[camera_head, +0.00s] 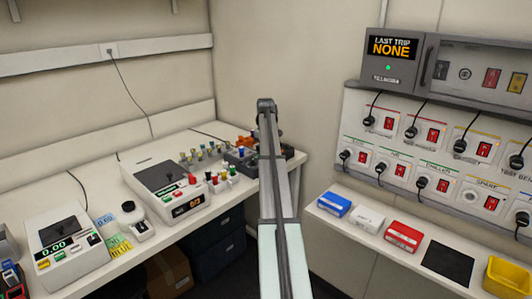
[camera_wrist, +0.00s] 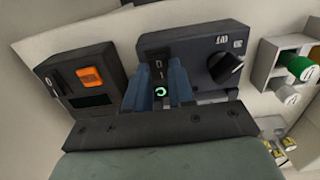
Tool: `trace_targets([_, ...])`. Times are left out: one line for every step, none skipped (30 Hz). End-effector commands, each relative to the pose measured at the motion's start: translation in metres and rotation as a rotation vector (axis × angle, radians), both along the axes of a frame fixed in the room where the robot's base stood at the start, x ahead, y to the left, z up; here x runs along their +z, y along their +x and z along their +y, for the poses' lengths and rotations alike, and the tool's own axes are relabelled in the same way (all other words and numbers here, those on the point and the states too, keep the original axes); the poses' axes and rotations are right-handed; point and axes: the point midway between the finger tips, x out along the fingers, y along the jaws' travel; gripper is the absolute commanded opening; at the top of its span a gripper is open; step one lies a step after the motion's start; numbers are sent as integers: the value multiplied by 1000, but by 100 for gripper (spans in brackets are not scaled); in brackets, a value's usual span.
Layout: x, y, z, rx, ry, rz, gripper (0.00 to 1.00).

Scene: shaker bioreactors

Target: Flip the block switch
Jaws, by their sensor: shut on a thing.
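In the wrist view a dark box (camera_wrist: 205,62) carries a black knob (camera_wrist: 226,67) and a small switch (camera_wrist: 158,66) marked 0 and I. My gripper (camera_wrist: 160,74) has its two blue fingers on either side of this switch and is shut on it. The fingers partly hide the switch, so its position is not clear. A green ring light (camera_wrist: 160,91) glows just below, between the fingers.
Left of the box is a second dark unit (camera_wrist: 88,80) with an orange button (camera_wrist: 89,77). Green- and white-capped containers (camera_wrist: 299,67) stand close on the right. The bench also holds a white instrument (camera_head: 165,185) and capped vials. A socket panel (camera_head: 430,150) is on the right wall.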

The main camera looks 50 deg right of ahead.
Motion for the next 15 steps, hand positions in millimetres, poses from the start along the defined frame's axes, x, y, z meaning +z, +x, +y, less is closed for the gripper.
trace_targets([0, 0, 0, 0, 1, 1, 25])
trace_targets([0, 0, 0, 0, 1, 1, 28])
trace_targets([0, 0, 0, 0, 1, 0, 32])
trace_targets([0, 0, 0, 0, 1, 0, 35])
trace_targets([0, 0, 0, 0, 1, 0, 38])
trace_targets([0, 0, 0, 0, 1, 0, 42])
trace_targets([0, 0, 0, 0, 1, 0, 44])
trace_targets([0, 0, 0, 0, 1, 0, 47])
trace_targets([0, 0, 0, 0, 1, -1, 49])
trace_targets([0, 0, 0, 0, 1, -1, 49])
trace_targets([0, 0, 0, 0, 1, -1, 49])
trace_targets([0, 0, 0, 0, 1, -1, 49])
trace_targets([0, 0, 0, 0, 1, -1, 49])
trace_targets([0, 0, 0, 0, 1, -1, 49])
trace_targets([0, 0, 0, 0, 1, -1, 49])
